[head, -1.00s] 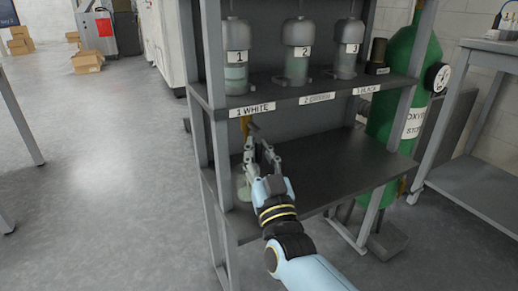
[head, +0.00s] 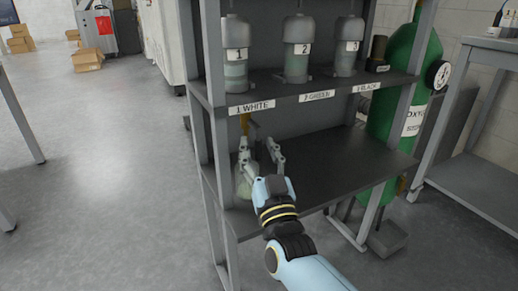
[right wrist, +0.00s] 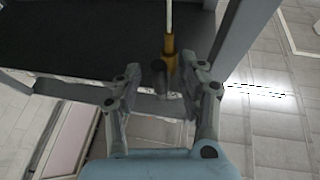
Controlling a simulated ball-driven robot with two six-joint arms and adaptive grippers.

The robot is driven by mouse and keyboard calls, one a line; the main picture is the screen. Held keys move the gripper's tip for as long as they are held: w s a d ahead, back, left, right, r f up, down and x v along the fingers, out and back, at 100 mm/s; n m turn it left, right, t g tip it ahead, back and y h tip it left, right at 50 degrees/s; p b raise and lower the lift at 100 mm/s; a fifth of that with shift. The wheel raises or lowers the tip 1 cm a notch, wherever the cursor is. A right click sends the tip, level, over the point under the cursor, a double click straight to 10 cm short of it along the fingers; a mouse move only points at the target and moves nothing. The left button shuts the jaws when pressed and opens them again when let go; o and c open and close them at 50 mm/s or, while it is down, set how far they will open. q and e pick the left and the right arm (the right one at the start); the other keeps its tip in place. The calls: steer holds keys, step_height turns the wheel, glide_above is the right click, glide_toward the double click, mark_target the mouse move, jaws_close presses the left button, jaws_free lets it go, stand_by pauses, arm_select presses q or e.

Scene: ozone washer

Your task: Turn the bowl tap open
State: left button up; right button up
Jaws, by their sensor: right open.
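A brass tap (head: 244,124) hangs under the upper shelf, below the label "1 WHITE". In the right wrist view the brass tap (right wrist: 171,45) has a pale rod above it and a dark knob (right wrist: 159,68) beside it. My right gripper (head: 257,146) is open just below the tap in the head view. In the right wrist view its two fingers (right wrist: 163,80) are spread to either side of the knob, with nothing clamped between them. I cannot tell whether a finger touches the tap. My left gripper is out of view.
Bottles 1 (head: 236,68), 2 (head: 297,62) and 3 (head: 346,60) stand on the upper shelf. Rack posts stand close left. A green cylinder (head: 405,80) stands right.

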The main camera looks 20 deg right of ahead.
steer(key=v, duration=0.7)
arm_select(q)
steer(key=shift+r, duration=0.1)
arm_select(e)
steer(key=s+d+f+n+g+y+p, duration=0.2)
steer(key=s+f+g+p, duration=0.3)
steer(key=s+f, duration=0.5)
steer(key=s+d+f+n+g+y+p, duration=0.2)
steer(key=s+f+g+p, duration=0.4)
steer(key=f, duration=0.6)
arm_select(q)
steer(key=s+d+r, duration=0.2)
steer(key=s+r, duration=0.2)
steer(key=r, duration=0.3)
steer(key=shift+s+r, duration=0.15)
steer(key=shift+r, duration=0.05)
arm_select(e)
steer(key=s+d+f+g, duration=0.2)
steer(key=s+f+g, duration=0.1)
steer(key=s, duration=0.8)
steer(key=s+d+f+m+g, duration=0.1)
steer(key=s+f+g, duration=0.3)
steer(key=s, duration=0.7)
steer(key=s+d+f+g+h, duration=0.1)
steer(key=s+d+f+g, duration=0.2)
steer(key=s+f, duration=0.3)
steer(key=s, duration=0.5)
steer(key=shift+g, duration=0.3)
